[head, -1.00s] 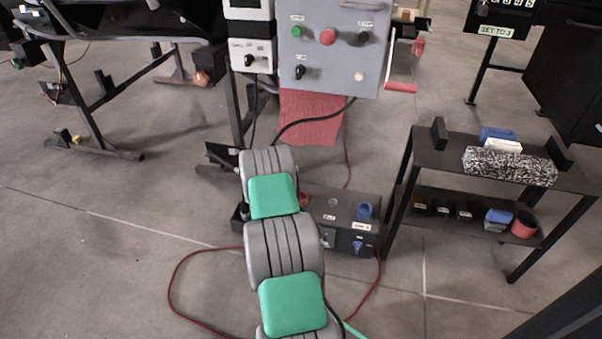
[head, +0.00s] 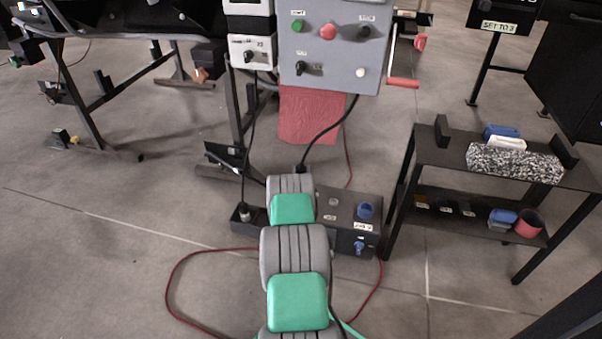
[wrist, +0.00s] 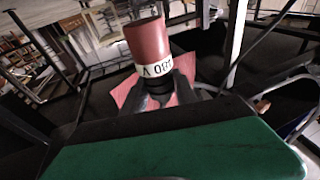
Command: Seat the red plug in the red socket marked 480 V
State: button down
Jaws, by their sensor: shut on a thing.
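A red plug (wrist: 148,42) with a white band fills the upper middle of the wrist view. The band's lettering is upside down and ends in "V"; I cannot read its first digit surely. My gripper (wrist: 162,88) is shut on the plug's dark rear part. In the head view my own arm hides the gripper and plug. A dark power box (head: 345,240) stands on the floor behind my arm, with a blue socket (head: 366,211) on top at the right. No red socket shows now; my arm covers the box's left part.
A black cable (head: 327,131) hangs from the grey control panel (head: 325,45) to behind my arm. A dark holder (head: 243,216) stands left of the box. A black shelf cart (head: 440,150) stands close on the right. A red cable (head: 178,268) loops on the floor.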

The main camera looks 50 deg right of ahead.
jog(key=shift+f+b, duration=1.45)
jog(key=shift+f, duration=0.55)
jog(key=shift+f, duration=0.3)
jog(key=shift+f, duration=0.3)
jog(key=shift+f, duration=1.65)
jog(key=c, duration=0.9)
grip_release()
jog(key=shift+a, duration=0.1)
